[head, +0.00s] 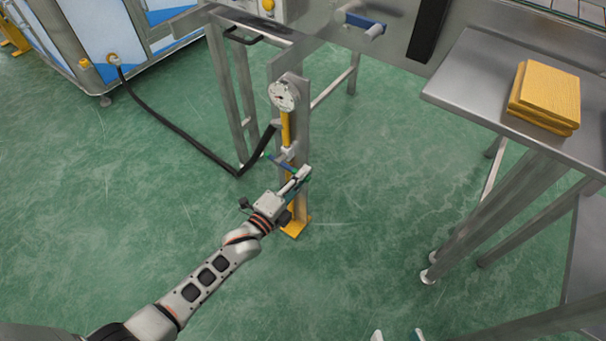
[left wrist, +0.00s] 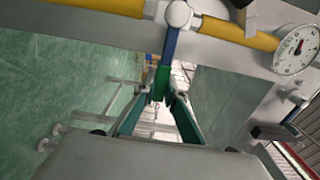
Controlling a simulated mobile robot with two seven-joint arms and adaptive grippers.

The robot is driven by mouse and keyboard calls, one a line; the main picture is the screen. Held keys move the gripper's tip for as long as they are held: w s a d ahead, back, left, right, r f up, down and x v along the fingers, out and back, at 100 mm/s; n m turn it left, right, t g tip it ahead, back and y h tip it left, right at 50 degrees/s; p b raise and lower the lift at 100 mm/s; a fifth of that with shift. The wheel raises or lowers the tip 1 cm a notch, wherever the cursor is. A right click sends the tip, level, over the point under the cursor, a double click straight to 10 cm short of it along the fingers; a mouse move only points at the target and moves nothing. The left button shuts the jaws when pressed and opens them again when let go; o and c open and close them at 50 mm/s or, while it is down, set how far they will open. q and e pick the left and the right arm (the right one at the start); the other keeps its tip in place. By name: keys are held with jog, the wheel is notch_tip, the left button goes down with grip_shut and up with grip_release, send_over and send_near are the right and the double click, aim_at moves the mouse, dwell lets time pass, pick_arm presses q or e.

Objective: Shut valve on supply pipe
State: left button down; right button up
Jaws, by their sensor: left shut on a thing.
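The yellow supply pipe (head: 285,128) runs upright along a grey metal post, with a round white gauge (head: 283,95) at its top. In the left wrist view the pipe (left wrist: 105,6) shows with a white valve body (left wrist: 179,14). A blue valve lever (left wrist: 170,48) with a green end stands out from it, crosswise to the pipe. My left gripper (head: 303,174) is at the valve, its teal fingers (left wrist: 161,98) shut on the lever's end. Their exact contact is partly hidden. Two fingertips of my right gripper (head: 398,336) show apart at the bottom edge, with nothing visible between them.
A black hose (head: 180,135) runs from a blue-white machine (head: 85,35) to the pipe. A steel table (head: 470,80) at the right holds a yellow block stack (head: 545,95). Its legs (head: 490,215) stand right of the post. Green floor (head: 370,180) between is clear.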

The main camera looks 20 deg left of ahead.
pick_arm(q)
jog(key=shift+f, duration=0.15)
jog(key=c, duration=2.3)
grip_release()
jog(key=shift+c, duration=0.2)
jog(key=v, duration=1.2)
